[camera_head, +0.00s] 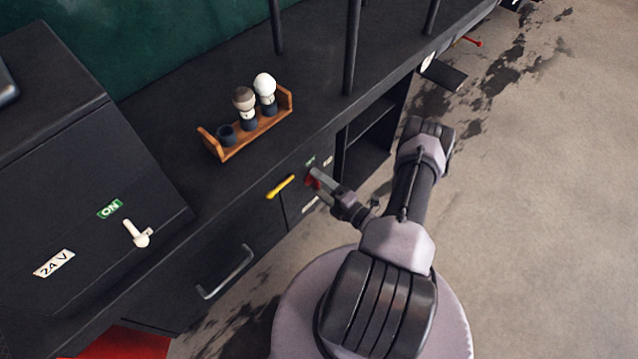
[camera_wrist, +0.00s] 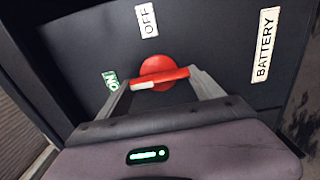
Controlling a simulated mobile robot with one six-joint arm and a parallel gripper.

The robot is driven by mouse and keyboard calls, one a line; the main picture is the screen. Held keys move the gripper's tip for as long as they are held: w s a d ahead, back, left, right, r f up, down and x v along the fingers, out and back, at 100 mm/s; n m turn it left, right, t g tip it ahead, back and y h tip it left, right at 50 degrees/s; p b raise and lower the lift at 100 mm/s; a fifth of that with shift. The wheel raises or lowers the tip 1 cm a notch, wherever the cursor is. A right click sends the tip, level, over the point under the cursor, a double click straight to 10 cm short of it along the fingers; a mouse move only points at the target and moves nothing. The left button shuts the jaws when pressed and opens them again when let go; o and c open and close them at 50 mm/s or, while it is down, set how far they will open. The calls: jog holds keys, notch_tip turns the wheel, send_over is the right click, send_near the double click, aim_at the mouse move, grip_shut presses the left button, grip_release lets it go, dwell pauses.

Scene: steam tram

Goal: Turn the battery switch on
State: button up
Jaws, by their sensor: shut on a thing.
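The battery switch (camera_wrist: 160,68) is a red round knob with a red cross-bar on a dark panel. The bar's white-marked end lies on the left in the wrist view, towards the green ON label (camera_wrist: 110,80). The white OFF label (camera_wrist: 147,20) is above the knob, and the BATTERY label (camera_wrist: 265,45) is to the right. My gripper (camera_wrist: 160,80) is shut on the bar, with one finger at each end. In the head view the red switch (camera_head: 312,180) is small and partly covered by my gripper (camera_head: 322,182).
A yellow handle (camera_head: 280,187) sits left of the switch on the cabinet front. A wooden rack (camera_head: 222,154) with stamps stands on the counter above. A 24 V box (camera_head: 85,215) with a white lever (camera_head: 134,233) is at left. Open floor (camera_head: 540,200) lies right.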

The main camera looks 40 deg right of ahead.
jog(key=o, duration=1.4)
jog(key=shift+c, duration=0.2)
jog(key=s+d+p, duration=0.1)
jog(key=s+p, duration=0.2)
jog(key=s, duration=1.4)
jog(key=shift+s+d, duration=0.15)
jog(key=shift+s, duration=0.05)
